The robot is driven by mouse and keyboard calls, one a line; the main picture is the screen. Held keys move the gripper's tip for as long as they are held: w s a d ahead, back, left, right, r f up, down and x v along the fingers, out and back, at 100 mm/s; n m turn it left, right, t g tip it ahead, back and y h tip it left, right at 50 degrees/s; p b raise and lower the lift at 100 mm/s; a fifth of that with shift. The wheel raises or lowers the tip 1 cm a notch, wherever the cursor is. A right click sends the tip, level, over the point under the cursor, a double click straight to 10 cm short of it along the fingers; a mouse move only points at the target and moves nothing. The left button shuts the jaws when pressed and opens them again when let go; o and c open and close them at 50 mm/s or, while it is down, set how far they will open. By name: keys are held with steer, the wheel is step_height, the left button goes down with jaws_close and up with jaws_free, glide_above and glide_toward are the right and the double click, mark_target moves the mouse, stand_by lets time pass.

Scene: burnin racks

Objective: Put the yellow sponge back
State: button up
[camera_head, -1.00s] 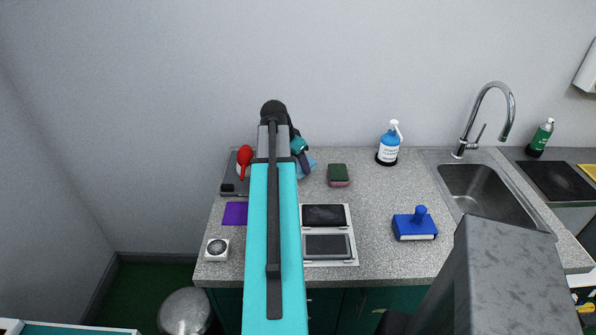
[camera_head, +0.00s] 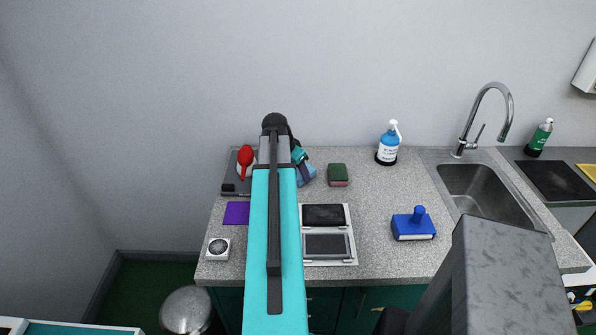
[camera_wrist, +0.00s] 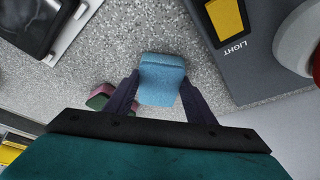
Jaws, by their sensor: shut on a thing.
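My gripper (camera_wrist: 160,82) is shut on a light blue sponge-like block (camera_wrist: 161,76), with one dark finger on each side of it. In the head view my gripper (camera_head: 301,158) is partly hidden behind my arm, and the blue block (camera_head: 307,174) shows just below it, at or close above the counter. I cannot tell if it touches the counter. The held block looks blue, not yellow. A flat yellow piece (camera_head: 588,171) lies at the far right past the sink; I cannot tell if it is a sponge.
A green and pink sponge (camera_head: 338,175) lies right of my gripper. A dark grey unit with a yellow square marked LIGHT (camera_wrist: 227,18) and a red-topped thing (camera_head: 245,158) are left. A white-framed panel pair (camera_head: 354,235) is in front.

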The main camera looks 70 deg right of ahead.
steer(key=shift+f, duration=0.15)
steer(key=o, duration=0.9)
steer(key=shift+r, duration=0.2)
steer(key=shift+b+v, duration=1.6)
steer(key=shift+v, duration=4.35)
steer(key=shift+s, duration=0.1)
